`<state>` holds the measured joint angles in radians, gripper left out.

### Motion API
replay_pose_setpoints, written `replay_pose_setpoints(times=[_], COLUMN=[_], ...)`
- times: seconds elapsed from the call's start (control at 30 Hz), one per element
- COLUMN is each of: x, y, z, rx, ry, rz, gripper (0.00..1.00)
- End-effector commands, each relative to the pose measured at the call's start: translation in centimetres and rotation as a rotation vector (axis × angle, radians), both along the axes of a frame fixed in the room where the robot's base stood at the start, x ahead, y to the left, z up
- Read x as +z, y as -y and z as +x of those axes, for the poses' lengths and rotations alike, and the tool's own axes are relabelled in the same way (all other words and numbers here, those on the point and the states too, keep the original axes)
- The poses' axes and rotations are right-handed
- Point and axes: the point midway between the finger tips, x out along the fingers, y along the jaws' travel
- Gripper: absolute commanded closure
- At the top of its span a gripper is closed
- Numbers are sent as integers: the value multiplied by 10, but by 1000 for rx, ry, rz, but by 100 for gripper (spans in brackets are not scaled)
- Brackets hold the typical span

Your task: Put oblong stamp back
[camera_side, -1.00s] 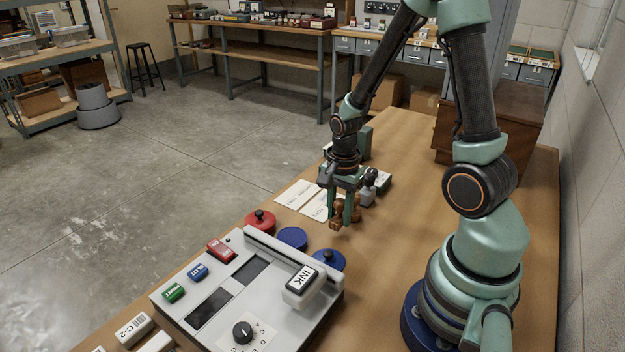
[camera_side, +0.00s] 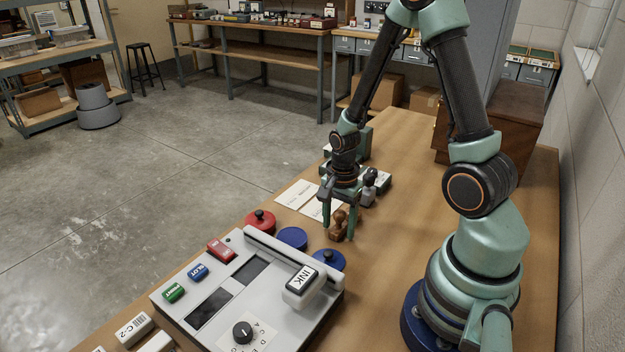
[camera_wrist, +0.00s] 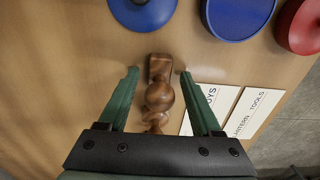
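A brown wooden stamp with a rounded knob and a narrow block-like base (camera_side: 339,229) is on the table, just beyond the ink machine; I take it for the oblong stamp. In the wrist view the stamp (camera_wrist: 160,96) lies between my fingers, with a visible gap on both sides. My gripper (camera_side: 338,238) is open, pointing down, one finger on each side of the stamp. Its fingertips (camera_wrist: 159,73) are level with the base in the wrist view. Whether the stamp touches the table all along its base is unclear. A grey dark-handled stamp-like piece (camera_side: 370,183) stands behind my gripper.
White cards (camera_side: 297,193) lie left of my gripper. The grey ink machine (camera_side: 250,300) fills the near table. Right of the gripper the wood is clear.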

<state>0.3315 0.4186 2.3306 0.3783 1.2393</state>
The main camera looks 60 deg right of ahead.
Motion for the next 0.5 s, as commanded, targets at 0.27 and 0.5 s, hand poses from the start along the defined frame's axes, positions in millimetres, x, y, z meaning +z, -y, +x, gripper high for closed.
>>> replay_pose_setpoints(times=[0.27, 0.5], x=[8, 41], y=[0, 0], z=[1, 1], rx=[0, 0], ry=[3, 6], rz=[-1, -2], gripper=[34, 34])
